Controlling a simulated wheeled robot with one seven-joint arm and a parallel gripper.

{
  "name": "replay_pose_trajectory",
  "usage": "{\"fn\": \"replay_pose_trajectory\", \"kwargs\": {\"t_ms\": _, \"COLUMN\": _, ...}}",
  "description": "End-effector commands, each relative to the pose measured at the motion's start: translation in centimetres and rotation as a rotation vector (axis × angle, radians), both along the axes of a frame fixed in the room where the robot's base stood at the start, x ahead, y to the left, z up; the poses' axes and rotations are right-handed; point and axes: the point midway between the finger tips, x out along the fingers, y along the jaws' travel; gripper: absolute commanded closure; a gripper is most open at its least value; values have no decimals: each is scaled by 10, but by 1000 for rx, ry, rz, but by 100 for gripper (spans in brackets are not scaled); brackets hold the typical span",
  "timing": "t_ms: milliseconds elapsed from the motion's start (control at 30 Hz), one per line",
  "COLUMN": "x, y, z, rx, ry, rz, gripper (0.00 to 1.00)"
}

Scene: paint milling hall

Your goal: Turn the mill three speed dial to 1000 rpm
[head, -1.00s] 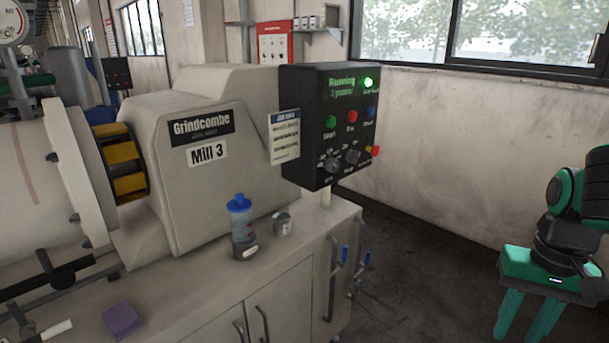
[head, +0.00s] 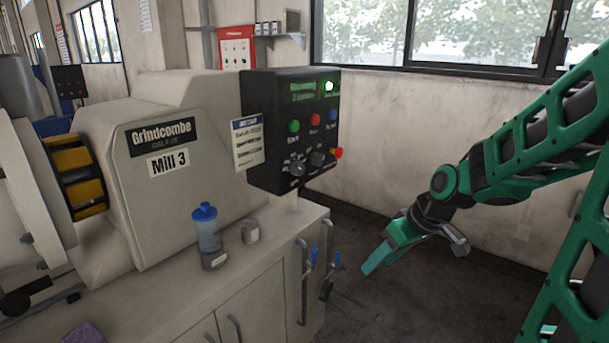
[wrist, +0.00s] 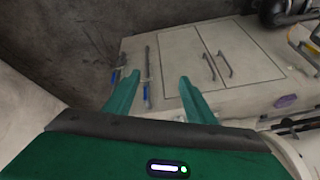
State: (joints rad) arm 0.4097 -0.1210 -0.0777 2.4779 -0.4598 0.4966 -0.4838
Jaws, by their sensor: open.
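The black control box (head: 290,130) of Mill 3 stands at the right end of the mill (head: 165,190) in the head view. Its lower front has two dark dials, a left dial (head: 297,168) and a right dial (head: 317,159). Their scale marks and labels are too small to read, so I cannot tell which is the speed dial. The display above glows green with blurred text. My gripper (head: 375,258) is to the right of the box and lower, apart from it. In the wrist view its two green fingers (wrist: 157,98) are spread and empty, pointing towards the cabinet.
The cabinet (head: 265,300) under the mill has long handles and blue-handled levers (head: 314,255) at its right end. A blue-capped bottle (head: 207,235) and a small jar (head: 250,231) stand on top. The floor (head: 370,225) beside the cabinet is clear.

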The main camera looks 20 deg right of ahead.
Motion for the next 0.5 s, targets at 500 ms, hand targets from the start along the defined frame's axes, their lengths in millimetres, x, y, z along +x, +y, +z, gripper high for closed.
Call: {"fn": "replay_pose_trajectory", "kwargs": {"t_ms": 500, "x": 180, "y": 66, "z": 78, "rx": 350, "ry": -864, "rz": 286, "gripper": 50}}
